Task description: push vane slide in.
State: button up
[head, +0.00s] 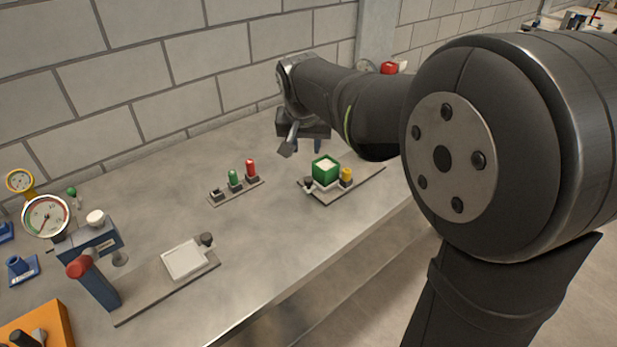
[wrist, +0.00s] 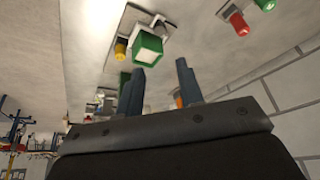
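No part is clearly marked as the vane slide, so I cannot tell which it is. One candidate is the white plate with a black knob (head: 185,258) on a grey rail at the front left. Another is the green-framed white block (head: 326,168) on a dark base plate, with a yellow knob (head: 346,175) and a black knob beside it. The green block also shows in the wrist view (wrist: 149,45), with the yellow knob (wrist: 120,49). My gripper (head: 303,146) is above the table behind the green block, apart from it. Its two fingers (wrist: 160,78) stand apart with nothing held between them.
A strip with green and red pegs (head: 236,188) lies left of the green block. A blue unit with a dial gauge (head: 46,215) and a red-topped lever (head: 92,280) stand at left. An orange box (head: 42,324) is nearest. A block wall (head: 190,65) runs behind; bare table lies between.

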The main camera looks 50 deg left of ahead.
aim_at(308, 180)
jog(key=x, duration=1.6)
jog(key=shift+f, duration=0.3)
grip_shut()
jog(key=w, duration=1.1)
jog(key=shift+w, duration=0.35)
